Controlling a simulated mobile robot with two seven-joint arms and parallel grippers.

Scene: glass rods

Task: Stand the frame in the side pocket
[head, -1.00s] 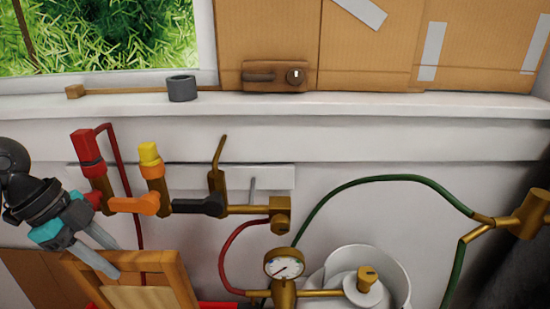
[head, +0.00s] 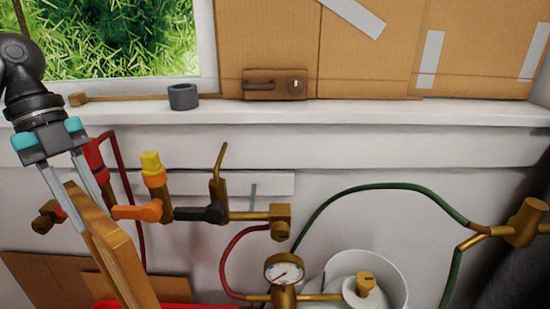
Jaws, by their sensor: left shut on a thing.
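The wooden frame (head: 120,258) is at the lower left of the head view, tilted and seen nearly edge-on. Its lower end runs out of the picture at the bottom. My left gripper (head: 94,214) comes in from the left and is shut on the frame's upper end, with one finger on each side. My right gripper is not in view. I cannot make out a side pocket in this view.
Valves with red, yellow and orange parts (head: 152,185) stand close right of the gripper. A gauge (head: 284,270), a white cylinder (head: 385,270) and a green hose (head: 400,186) are further right. Cardboard (head: 45,278) lies behind the frame. A windowsill (head: 330,108) runs above.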

